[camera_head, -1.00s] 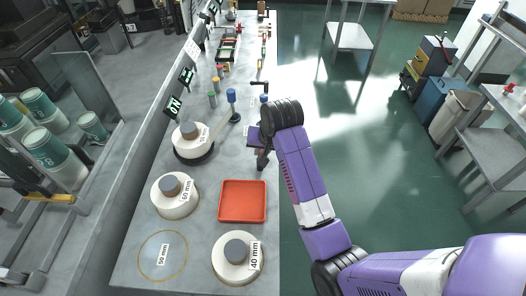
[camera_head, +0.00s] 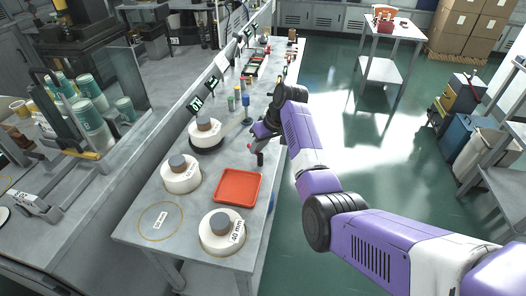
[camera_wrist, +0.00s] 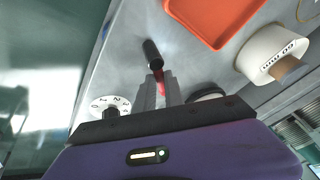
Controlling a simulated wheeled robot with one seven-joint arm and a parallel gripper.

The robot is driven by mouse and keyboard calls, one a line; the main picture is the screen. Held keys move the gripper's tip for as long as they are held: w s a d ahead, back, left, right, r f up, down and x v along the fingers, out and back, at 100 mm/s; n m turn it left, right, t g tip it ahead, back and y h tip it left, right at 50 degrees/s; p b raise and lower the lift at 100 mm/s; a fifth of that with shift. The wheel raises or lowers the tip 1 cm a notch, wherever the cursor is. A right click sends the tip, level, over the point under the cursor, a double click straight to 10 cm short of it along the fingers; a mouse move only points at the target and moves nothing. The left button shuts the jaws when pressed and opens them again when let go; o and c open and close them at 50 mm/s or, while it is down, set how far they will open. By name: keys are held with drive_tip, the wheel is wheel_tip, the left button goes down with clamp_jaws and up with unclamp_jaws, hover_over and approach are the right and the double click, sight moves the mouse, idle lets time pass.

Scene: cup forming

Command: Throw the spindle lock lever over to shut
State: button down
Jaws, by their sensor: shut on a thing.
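My gripper (camera_head: 262,137) is over the bench near its right edge, beyond the red tray. In the wrist view its two grey fingers (camera_wrist: 160,82) are shut on a red lever (camera_wrist: 160,76). A black cylindrical piece (camera_wrist: 152,53) joins the lever's far end. In the head view a bit of the red lever (camera_head: 251,147) shows beside the black piece (camera_head: 259,159), below my gripper. The fingers hide part of the lever, and I cannot read its lock position. A white dial with dark marks (camera_wrist: 110,103) lies beside the fingers in the wrist view.
The red tray (camera_head: 238,187) lies just nearer. White round formers stand around it: one at left (camera_head: 181,178), one in front (camera_head: 222,238), one on a black base (camera_head: 205,129). A blue-knobbed post (camera_head: 246,102) stands beyond. The ringed spot (camera_head: 160,222) is empty.

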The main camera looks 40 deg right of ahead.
drive_tip(key=n+b, duration=0.1)
drive_tip(key=n, duration=0.1)
drive_tip(key=n+g+y, duration=0.1)
drive_tip(key=n, duration=0.1)
drive_tip(key=shift+a+f+y+b, duration=0.15)
drive_tip(key=shift+a+y+b, duration=0.15)
drive_tip(key=shift+a+b, duration=0.1)
drive_tip(key=shift+a+n+g+y+b, duration=0.25)
drive_tip(key=shift+n+b, duration=0.35)
drive_tip(key=shift+n, duration=0.4)
drive_tip(key=shift+a+n+g+y+b, duration=0.1)
drive_tip(key=shift+n+g+y+b, duration=0.2)
drive_tip(key=shift+n+b, duration=0.5)
drive_tip(key=shift+a+n, duration=0.1)
drive_tip(key=shift+n, duration=0.3)
drive_tip(key=c, duration=1.4)
unclamp_jaws()
drive_tip(key=shift+c, duration=0.2)
drive_tip(key=shift+r, duration=0.2)
drive_tip(key=v, duration=0.7)
drive_tip(key=shift+r, duration=0.3)
